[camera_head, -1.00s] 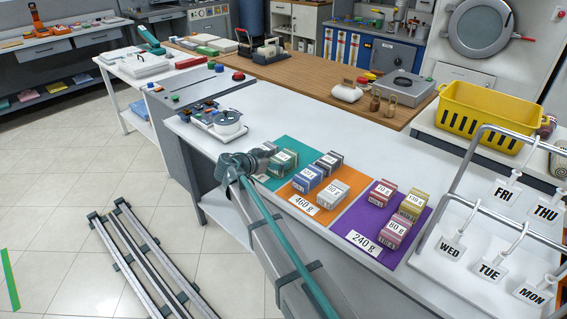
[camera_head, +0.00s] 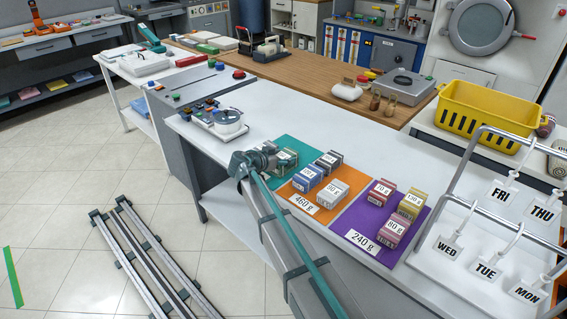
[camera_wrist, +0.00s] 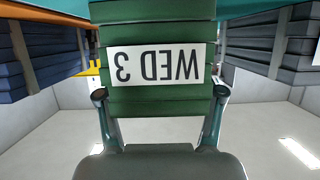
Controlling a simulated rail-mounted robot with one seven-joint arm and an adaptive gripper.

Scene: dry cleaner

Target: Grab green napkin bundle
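The green napkin bundle (camera_wrist: 150,95) fills the upper middle of the wrist view, a stack of folded green layers with a white label reading "WED 3" upside down. In the head view, a green bundle (camera_head: 287,156) stands on the teal mat just right of my gripper (camera_head: 262,160). In the wrist view my gripper (camera_wrist: 160,95) has one finger at each side edge of the bundle. The fingers are spread about as wide as the bundle, with no clear sign of a squeeze. The bundle's far side is hidden.
Blue-grey bundles (camera_wrist: 38,60) stand close on the left in the wrist view, dark grey ones (camera_wrist: 265,50) on the right. The orange mat (camera_head: 335,204) and purple mat (camera_head: 372,215) hold other labelled bundles. A weekday rack (camera_head: 470,215) stands at the right.

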